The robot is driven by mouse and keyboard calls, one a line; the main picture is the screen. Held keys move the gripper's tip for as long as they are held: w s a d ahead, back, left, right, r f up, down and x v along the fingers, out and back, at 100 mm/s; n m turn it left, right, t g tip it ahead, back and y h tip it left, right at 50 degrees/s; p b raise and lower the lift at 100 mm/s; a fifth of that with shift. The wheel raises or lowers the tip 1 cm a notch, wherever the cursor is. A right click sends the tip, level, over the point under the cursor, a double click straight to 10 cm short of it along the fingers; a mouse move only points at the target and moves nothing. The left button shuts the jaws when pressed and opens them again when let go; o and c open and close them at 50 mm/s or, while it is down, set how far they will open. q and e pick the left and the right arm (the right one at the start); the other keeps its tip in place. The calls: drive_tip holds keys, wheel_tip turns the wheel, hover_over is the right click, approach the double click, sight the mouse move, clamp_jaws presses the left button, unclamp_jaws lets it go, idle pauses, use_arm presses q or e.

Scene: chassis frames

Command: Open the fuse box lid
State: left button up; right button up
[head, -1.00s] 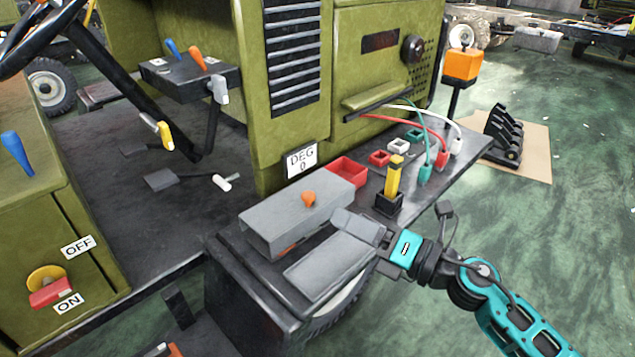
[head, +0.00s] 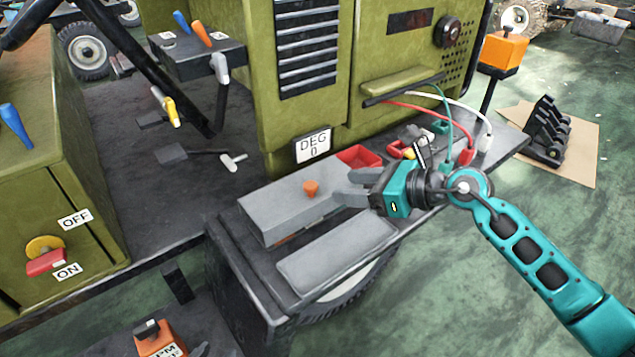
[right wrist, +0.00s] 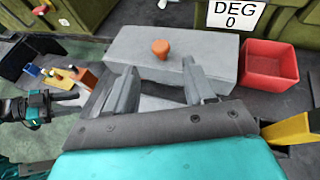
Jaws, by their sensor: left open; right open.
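The fuse box appears to be the long grey box (head: 275,212) with an orange knob (head: 310,187) on top. A flat grey panel (head: 335,258) lies along its front side; I cannot tell whether it is hinged to the box. My right gripper (head: 350,187) is open and empty at the box's right end, fingers pointing left toward the knob. In the right wrist view the box (right wrist: 135,58) and knob (right wrist: 161,48) lie just beyond the open fingers (right wrist: 158,68), apart from the knob. My left gripper (right wrist: 38,105) shows small at the left of that view.
A red open bin (head: 360,158) stands behind the box's right end, beside the DEG 0 sign (head: 313,145). Cables and plugs (head: 465,155) lie further right; my right arm partly covers the parts there. An orange block (head: 160,340) is at the bottom edge.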

sight(312, 185)
drive_tip(key=x, duration=0.8)
drive_tip(key=shift+w+a+f, duration=0.1)
drive_tip(key=shift+w+a, duration=0.05)
drive_tip(key=shift+a, duration=0.15)
clamp_jaws()
